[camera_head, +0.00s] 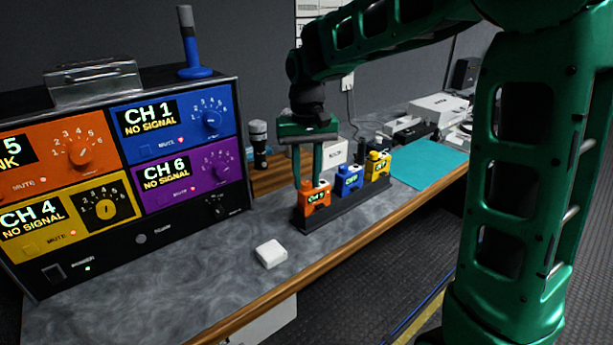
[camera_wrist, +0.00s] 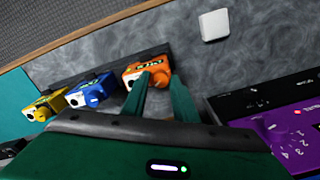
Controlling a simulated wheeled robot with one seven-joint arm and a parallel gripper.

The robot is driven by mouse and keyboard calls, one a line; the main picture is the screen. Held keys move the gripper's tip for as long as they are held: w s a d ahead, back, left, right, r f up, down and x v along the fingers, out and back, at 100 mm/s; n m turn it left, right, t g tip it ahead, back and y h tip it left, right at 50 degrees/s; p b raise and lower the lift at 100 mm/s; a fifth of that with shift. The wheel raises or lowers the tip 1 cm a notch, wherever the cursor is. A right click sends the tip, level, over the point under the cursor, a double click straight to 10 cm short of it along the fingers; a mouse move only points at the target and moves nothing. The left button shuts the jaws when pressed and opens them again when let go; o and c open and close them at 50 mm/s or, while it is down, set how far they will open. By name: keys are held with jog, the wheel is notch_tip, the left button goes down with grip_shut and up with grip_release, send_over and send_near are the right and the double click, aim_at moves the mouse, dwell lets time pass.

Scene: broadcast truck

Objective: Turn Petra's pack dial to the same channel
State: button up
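Three small packs stand in a dark rack (camera_head: 345,208). The orange pack (camera_head: 316,197) has a lit screen that seems to read CH 5. The blue pack (camera_head: 348,181) and yellow pack (camera_head: 377,166) screens appear to read OFF. Which one is Petra's I cannot tell. My gripper (camera_head: 307,182) points down at the orange pack, its fingers apart. In the wrist view my gripper (camera_wrist: 161,80) has its fingertips over the near side of the orange pack (camera_wrist: 135,72), hiding its dial.
The receiver (camera_head: 140,238) at left has coloured panels: orange channel 5, blue CH 1, purple CH 6 and yellow CH 4, the last three NO SIGNAL. A white box (camera_head: 270,253) lies on the counter (camera_head: 200,290). A teal mat (camera_head: 428,168) lies right of the rack.

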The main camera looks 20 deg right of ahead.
aim_at(307, 182)
jog(key=shift+o, duration=0.9)
notch_tip(307, 182, up, 11)
jog(key=shift+f, duration=0.15)
jog(key=shift+d, duration=0.1)
jog(key=s+d+f+m, duration=0.3)
jog(key=s+d+f, duration=0.2)
jog(key=s+d, duration=0.85)
jog(key=s+d+f+m, duration=0.1)
jog(key=s+f, duration=0.3)
jog(key=s, duration=0.4)
jog(key=s+d+f, duration=0.3)
jog(key=s+f, duration=0.2)
jog(key=s, duration=0.4)
jog(key=shift+f+m, duration=0.3)
jog(key=shift+m, duration=0.1)
